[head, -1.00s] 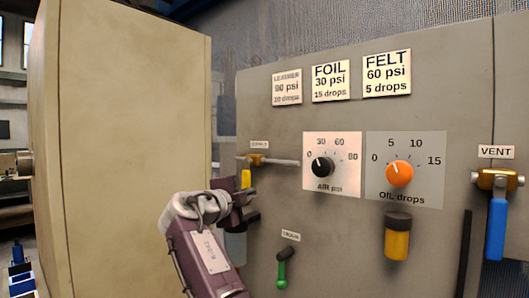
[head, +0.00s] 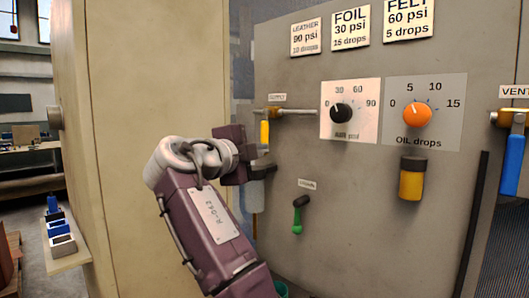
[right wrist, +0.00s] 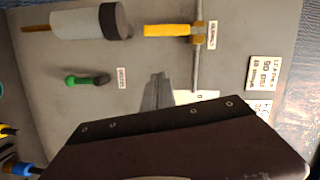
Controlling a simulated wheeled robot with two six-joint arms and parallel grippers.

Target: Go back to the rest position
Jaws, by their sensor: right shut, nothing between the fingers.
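My right gripper (head: 266,170) is in front of the grey panel (head: 345,225) in the head view, below the yellow-handled valve (head: 265,133) and left of the green-handled lever (head: 298,218). In the right wrist view its narrow grey fingers (right wrist: 157,90) are together with nothing between them. They point at the panel, between the green lever (right wrist: 88,80) and the yellow handle (right wrist: 168,30). The gripper hides part of a clear bowl (head: 257,197) in the head view. My left gripper is not in view.
A beige cabinet (head: 150,85) stands close on the left. The panel carries an air dial (head: 341,112), an orange oil dial (head: 417,115), an amber cup (head: 411,183) and a blue vent handle (head: 514,165). A shelf with small blocks (head: 70,260) is at the lower left.

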